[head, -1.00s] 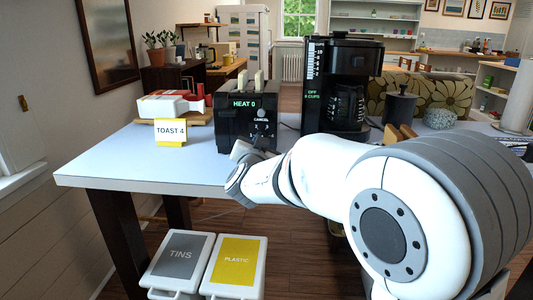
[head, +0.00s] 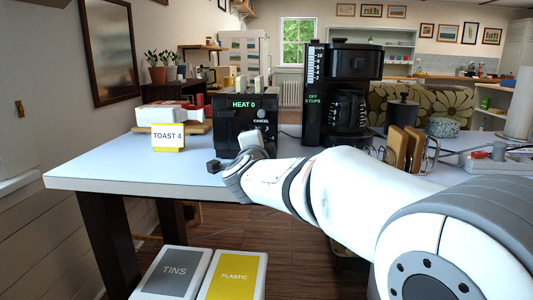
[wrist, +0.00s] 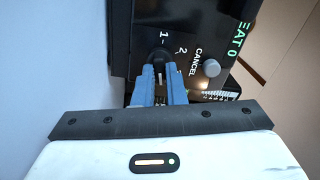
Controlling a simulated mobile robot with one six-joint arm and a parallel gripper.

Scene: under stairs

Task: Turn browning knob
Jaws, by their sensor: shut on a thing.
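The black toaster (head: 228,125) stands on the table with two bread slices (head: 241,84) in its top. Its green display (head: 243,105) reads HEAT 0. In the wrist view the dark browning knob (wrist: 160,54) sits on the toaster front, with marks 1 and 2 beside it. My gripper (wrist: 160,74) has its blue fingers on either side of the knob, shut on it. The fingertips partly cover the knob. In the head view my gripper's white body covers the lower right of the toaster front. A yellow-and-white card (head: 168,137) reads TOAST 4.
A round grey CANCEL button (wrist: 211,68) is close to the knob. A black coffee maker (head: 342,95) stands right of the toaster. A red-and-white object (head: 172,115) lies behind the card. The table's front left (head: 120,165) is clear. Two bins (head: 172,275) stand below.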

